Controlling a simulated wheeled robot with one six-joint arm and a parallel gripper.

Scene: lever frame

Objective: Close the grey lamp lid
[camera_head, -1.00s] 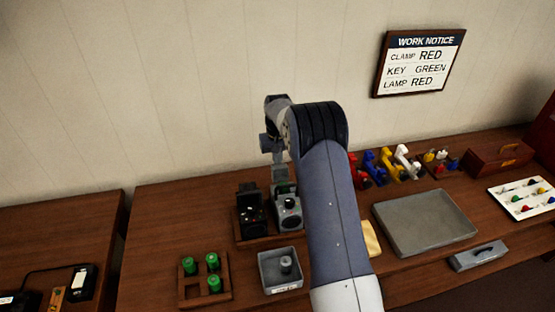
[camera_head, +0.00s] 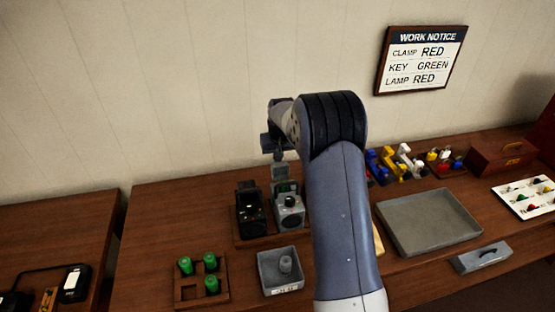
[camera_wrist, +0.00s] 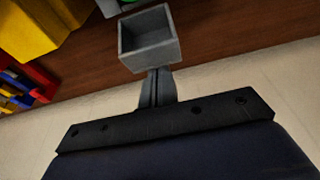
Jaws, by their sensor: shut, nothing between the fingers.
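The grey lamp (camera_head: 289,208) stands in a wooden holder on the bench, with a round lens on its front. Its grey lid (camera_head: 281,173) stands raised at the back of the lamp. In the wrist view the lid (camera_wrist: 150,38) shows as a hollow box shape right at the fingertips. My gripper (camera_head: 278,157) is shut and empty, pointing down just above and behind the lid; it also shows in the wrist view (camera_wrist: 156,76). I cannot tell whether the fingertips touch the lid.
A black lamp (camera_head: 251,212) stands left of the grey one. A grey bin (camera_head: 267,272) and a rack of green cells (camera_head: 201,289) lie in front. Coloured clamps (camera_head: 400,162) and a grey tray (camera_head: 428,222) are to the right. A wall notice (camera_head: 421,60) hangs behind.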

